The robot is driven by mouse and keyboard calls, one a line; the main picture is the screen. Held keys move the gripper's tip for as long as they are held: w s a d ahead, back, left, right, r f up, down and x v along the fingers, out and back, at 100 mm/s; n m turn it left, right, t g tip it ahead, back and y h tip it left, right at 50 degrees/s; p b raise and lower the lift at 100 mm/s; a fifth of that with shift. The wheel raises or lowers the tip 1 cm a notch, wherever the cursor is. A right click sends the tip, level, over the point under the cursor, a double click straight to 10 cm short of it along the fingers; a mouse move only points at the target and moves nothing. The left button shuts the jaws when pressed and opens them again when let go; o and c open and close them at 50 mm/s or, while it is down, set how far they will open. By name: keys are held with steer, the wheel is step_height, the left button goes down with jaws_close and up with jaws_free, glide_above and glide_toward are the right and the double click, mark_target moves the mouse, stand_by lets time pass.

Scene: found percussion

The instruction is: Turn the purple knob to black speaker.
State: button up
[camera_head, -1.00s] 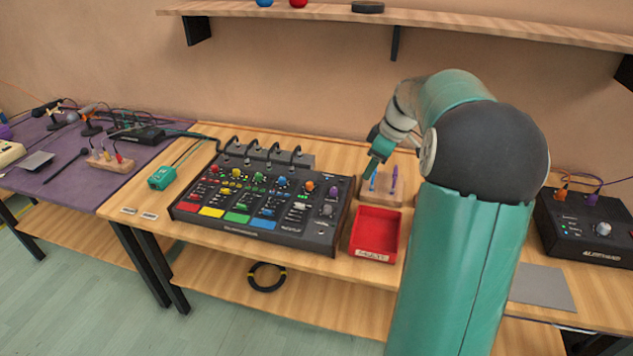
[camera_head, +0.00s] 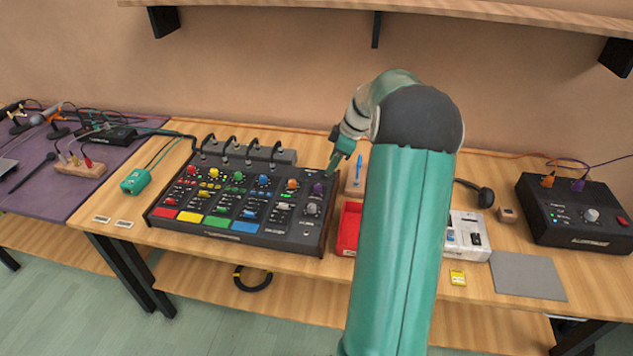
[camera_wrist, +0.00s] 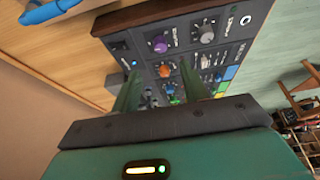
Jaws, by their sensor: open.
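The purple knob (camera_head: 318,189) is at the upper right of the black mixer panel (camera_head: 285,242). It also shows in the wrist view (camera_wrist: 160,45), with white markings around it too small to read. My gripper (camera_head: 333,170) is above and slightly right of the knob in the head view. In the wrist view my gripper's two green fingers (camera_wrist: 160,80) are spread apart, with the purple knob seen beyond and between them. They appear clear of it and hold nothing. I cannot pick out a black speaker for certain.
A red tray (camera_head: 348,228) stands close to the mixer's right side, partly hidden by my arm. Orange (camera_head: 293,183) and grey (camera_head: 312,209) knobs neighbour the purple one. Cables arch behind the mixer. A black box (camera_head: 555,222) with a white knob stands far right.

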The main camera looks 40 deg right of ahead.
mark_target(318, 186)
steer(key=x, duration=1)
steer(key=shift+w, duration=0.1)
steer(key=shift+c, duration=0.4)
jaws_close()
